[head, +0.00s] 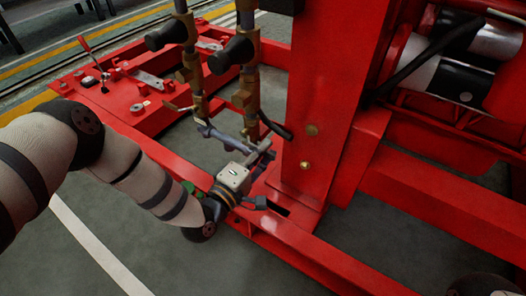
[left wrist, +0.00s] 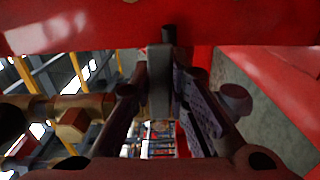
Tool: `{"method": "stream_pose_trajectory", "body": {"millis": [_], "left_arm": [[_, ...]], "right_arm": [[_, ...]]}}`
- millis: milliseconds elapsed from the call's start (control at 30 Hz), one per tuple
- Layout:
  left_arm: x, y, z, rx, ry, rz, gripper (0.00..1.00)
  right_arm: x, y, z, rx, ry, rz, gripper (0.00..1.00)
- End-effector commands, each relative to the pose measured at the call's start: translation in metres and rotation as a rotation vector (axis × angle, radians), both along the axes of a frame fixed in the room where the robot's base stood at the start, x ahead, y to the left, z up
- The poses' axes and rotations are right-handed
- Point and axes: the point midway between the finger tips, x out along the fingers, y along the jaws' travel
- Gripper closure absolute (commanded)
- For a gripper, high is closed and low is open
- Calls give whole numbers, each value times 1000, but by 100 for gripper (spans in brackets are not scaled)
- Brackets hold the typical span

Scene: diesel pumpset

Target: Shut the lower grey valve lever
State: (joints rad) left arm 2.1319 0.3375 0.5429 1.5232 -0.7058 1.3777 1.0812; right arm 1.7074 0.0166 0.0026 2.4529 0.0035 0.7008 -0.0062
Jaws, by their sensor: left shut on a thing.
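The lower grey valve lever (head: 222,139) is a slim grey bar by the foot of the brass pipework (head: 196,84). My left gripper (head: 259,152) is at its right end, low beside the red post. In the left wrist view, the left gripper (left wrist: 160,92) is shut on a flat grey bar (left wrist: 159,78), which I take to be this lever. The fingers lie on either side of it. The fingers and gripper body partly hide the lever in the head view. My right gripper is not in view.
A thick red post (head: 335,100) stands just right of the gripper. A red base rail (head: 310,262) runs below it. A black-handled lever (head: 275,125) is close above. A brass fitting (left wrist: 72,124) is near the left finger. Grey floor (head: 95,240) is open at lower left.

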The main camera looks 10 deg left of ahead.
Motion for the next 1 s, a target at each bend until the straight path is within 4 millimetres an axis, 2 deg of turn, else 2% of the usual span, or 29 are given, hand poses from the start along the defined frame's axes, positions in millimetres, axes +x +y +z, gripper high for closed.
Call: {"method": "stream_pose_trajectory", "body": {"millis": [300,333,400,733,867,1000], "left_arm": [[-2,-3,-2,-1,6,-8,100],[-2,-3,-2,-1,6,-8,80],[-2,-3,-2,-1,5,-7,64],[-3,0,-1,0,3,-3,63],[-24,8,-1,-1,6,-2,63],[-62,21,-2,0,8,-3,63]], "right_arm": [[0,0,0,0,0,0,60],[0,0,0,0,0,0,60],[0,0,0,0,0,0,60],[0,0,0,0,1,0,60],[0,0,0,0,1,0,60],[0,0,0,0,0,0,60]]}}
